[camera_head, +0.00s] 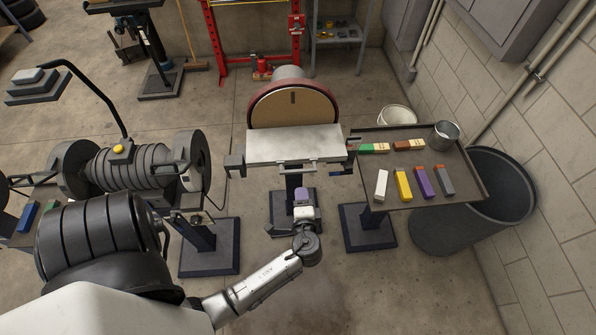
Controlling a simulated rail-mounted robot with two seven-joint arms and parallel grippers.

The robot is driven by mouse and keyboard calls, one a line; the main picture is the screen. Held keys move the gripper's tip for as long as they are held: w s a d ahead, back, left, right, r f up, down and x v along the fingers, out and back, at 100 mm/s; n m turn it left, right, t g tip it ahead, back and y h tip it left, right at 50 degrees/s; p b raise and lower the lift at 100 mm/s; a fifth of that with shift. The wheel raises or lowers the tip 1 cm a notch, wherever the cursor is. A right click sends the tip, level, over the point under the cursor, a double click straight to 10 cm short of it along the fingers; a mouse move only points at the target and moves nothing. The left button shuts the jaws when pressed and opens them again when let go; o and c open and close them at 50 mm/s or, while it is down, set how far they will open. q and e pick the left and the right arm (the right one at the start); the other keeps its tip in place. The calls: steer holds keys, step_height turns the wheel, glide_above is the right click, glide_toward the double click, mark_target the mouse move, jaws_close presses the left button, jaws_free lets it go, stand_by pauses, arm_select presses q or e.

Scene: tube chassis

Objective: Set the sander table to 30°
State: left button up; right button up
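The disc sander stands ahead of me, with a round tan disc (280,110) in a dark red rim. Its pale grey table (293,146) sticks out in front of the disc. I cannot read its tilt angle from here. A clamp-like part (236,165) is at the table's left end and a small lever (337,169) at its right end. My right gripper is not in view.
A tray table (465,200) with several coloured blocks and a metal cup (444,134) stands right of the sander. A large dark bin (500,185) is by the wall. A machine with ribbed rolls (130,168) stands left. Floor in front is clear.

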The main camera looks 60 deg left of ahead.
mark_target(298, 171)
arm_select(q)
steer(key=b+x, duration=0.2)
steer(key=x, duration=0.9)
steer(key=shift+w+a, duration=0.15)
steer(key=shift+a, duration=0.15)
jaws_close()
